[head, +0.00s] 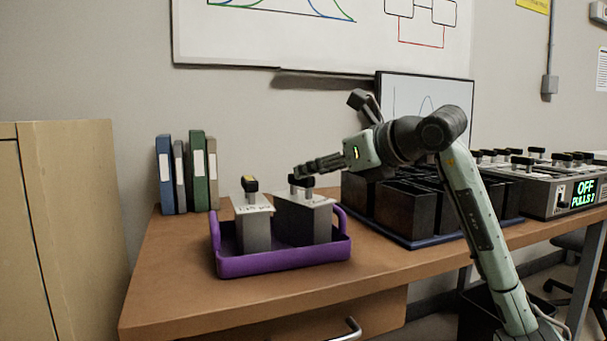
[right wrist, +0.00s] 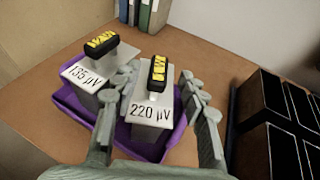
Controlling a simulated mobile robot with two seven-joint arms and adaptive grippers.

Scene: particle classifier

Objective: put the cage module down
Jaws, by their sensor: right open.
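Two grey box modules with black top handles stand upright in a purple tray (head: 285,262). The one labelled 220 µV (right wrist: 150,112) is the right one in the head view (head: 303,219). The one labelled 135 µV (right wrist: 85,77) is the left one in the head view (head: 252,228). My right gripper (head: 303,172) is at the top of the 220 µV module. In the right wrist view its open fingers (right wrist: 156,77) lie on either side of that module's handle, with gaps visible. Which module the task means cannot be told. My left gripper is not in view.
Dark open-topped bins (head: 405,208) stand on a blue mat right of the tray. A device reading OFF (head: 570,195) is farther right. Binders (head: 188,172) stand behind left. The wooden desk (head: 175,285) is bare left and front of the tray.

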